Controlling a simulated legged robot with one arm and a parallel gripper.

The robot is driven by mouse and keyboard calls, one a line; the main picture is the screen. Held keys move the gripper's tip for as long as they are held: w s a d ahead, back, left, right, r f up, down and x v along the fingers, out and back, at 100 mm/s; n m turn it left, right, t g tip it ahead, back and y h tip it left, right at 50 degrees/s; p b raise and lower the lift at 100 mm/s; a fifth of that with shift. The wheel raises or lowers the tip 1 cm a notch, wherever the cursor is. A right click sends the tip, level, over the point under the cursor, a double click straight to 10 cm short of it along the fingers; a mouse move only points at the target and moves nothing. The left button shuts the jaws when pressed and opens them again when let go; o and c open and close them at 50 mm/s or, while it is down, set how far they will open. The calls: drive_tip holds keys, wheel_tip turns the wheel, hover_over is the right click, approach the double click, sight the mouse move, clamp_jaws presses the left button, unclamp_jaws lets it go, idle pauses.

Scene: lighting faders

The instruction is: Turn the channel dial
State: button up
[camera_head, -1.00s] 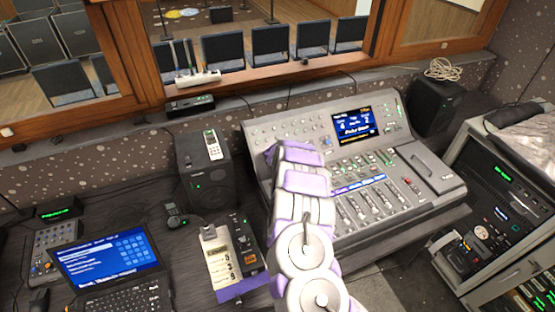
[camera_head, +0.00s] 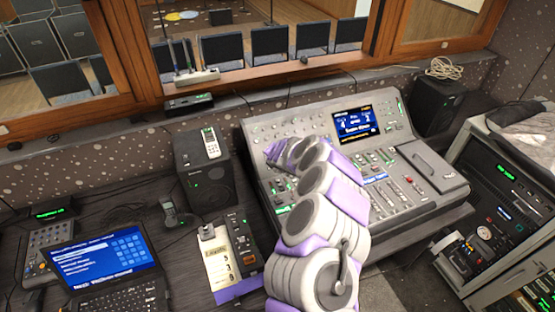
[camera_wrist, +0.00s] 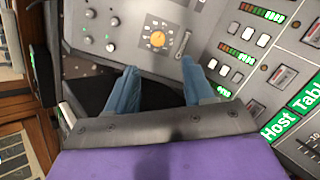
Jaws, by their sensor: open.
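The channel dial (camera_wrist: 158,39) is an orange round knob on a dark square plate with scale marks, set in the grey panel of the lighting console (camera_head: 420,178). It shows in the wrist view at the top centre, beyond and between my fingers. My gripper (camera_wrist: 156,75) is open, with two blue fingers spread apart and nothing between them. The fingers look apart from the dial, though the exact distance is hard to tell. In the head view my purple and white arm reaches over the console's left part and hides the dial there.
Small knobs (camera_wrist: 110,48) sit left of the dial and a slider (camera_wrist: 183,44) sits close on its right. Button rows and green labels lie further right. A black speaker (camera_head: 203,175) stands left of the console; a laptop (camera_head: 107,268) lies at lower left.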

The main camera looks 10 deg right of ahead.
drive_tip(key=b+v, duration=0.3)
drive_tip(key=v, duration=0.4)
drive_tip(key=shift+r, duration=0.2)
drive_tip(key=shift+s, duration=0.1)
idle(0.5)
